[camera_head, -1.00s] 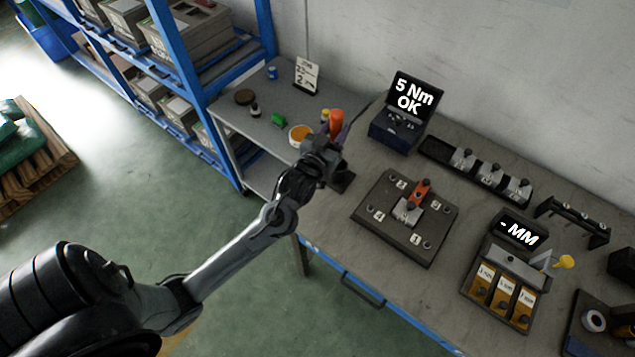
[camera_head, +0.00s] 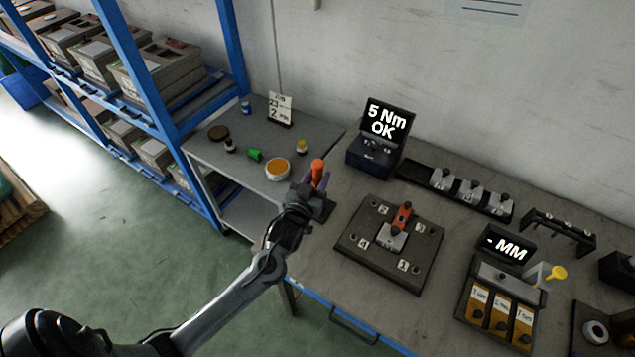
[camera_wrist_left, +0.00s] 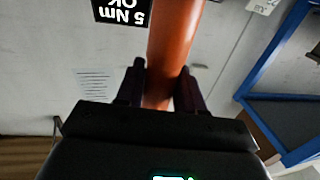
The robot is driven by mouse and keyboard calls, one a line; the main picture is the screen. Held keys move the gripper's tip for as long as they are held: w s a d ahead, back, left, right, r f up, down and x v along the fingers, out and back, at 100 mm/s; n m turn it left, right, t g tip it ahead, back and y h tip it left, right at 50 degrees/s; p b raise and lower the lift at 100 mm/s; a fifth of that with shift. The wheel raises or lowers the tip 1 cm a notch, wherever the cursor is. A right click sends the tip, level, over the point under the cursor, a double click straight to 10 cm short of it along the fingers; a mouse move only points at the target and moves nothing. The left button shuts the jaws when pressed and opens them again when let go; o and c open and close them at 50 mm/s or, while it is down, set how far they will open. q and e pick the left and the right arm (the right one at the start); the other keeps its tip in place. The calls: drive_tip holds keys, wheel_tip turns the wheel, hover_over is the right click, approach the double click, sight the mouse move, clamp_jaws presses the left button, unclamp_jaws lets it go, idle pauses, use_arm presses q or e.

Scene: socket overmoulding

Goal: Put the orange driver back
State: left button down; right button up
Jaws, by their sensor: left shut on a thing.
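The orange driver (camera_head: 317,173) is held upright in my left gripper (camera_head: 314,190). In the left wrist view the orange handle (camera_wrist_left: 174,50) stands between the two dark fingers of the left gripper (camera_wrist_left: 160,88), which are shut on it. The gripper is near the left end of the workbench, over a dark base (camera_head: 322,208) that the arm partly hides. I cannot tell whether the driver's lower end touches that base. My right gripper is not in view.
A dark plate (camera_head: 360,258) with numbered corners and an orange-and-grey part (camera_head: 402,217) lies to the right. The box with the "5 Nm OK" screen (camera_head: 385,122) stands behind. A grey side table (camera_head: 225,168) holds small jars, a green item and a sign (camera_head: 280,109).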

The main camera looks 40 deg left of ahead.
use_arm(q)
drive_tip(key=shift+f, duration=0.85)
drive_tip(key=c, duration=0.7)
unclamp_jaws()
drive_tip(key=shift+f, duration=0.1)
